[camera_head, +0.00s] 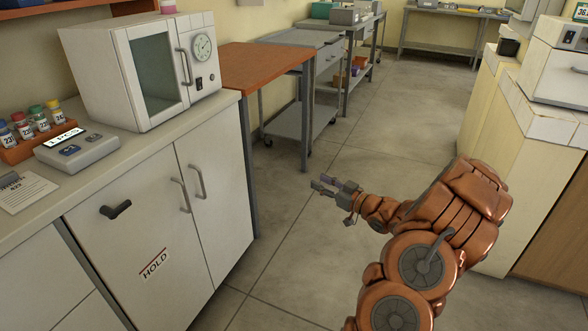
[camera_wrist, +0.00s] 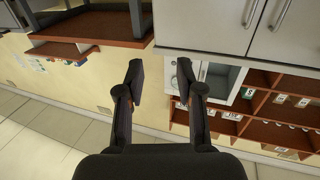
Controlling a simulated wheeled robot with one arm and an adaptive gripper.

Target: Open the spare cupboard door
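Under the counter are two pale cupboard doors side by side, both shut. The left cupboard door (camera_head: 130,235) bears a HOLD label (camera_head: 155,263), a dark lever handle (camera_head: 115,210) and a vertical bar handle (camera_head: 181,195). The right cupboard door (camera_head: 222,205) has its own bar handle (camera_head: 198,181). No label says which is the spare one. My gripper (camera_head: 322,186) hangs over the open floor, apart from the doors to their right. In the wrist view my gripper (camera_wrist: 161,75) is open and empty, with two bar handles (camera_wrist: 252,12) (camera_wrist: 281,14) at the upper right.
A white incubator (camera_head: 125,75) with a glass door and dial stands on the counter (camera_head: 150,142). A rack of coloured-cap bottles (camera_head: 35,135) and a small device (camera_head: 78,150) are to its left. An orange-topped table (camera_head: 255,65) stands beyond. The floor (camera_head: 290,235) is clear.

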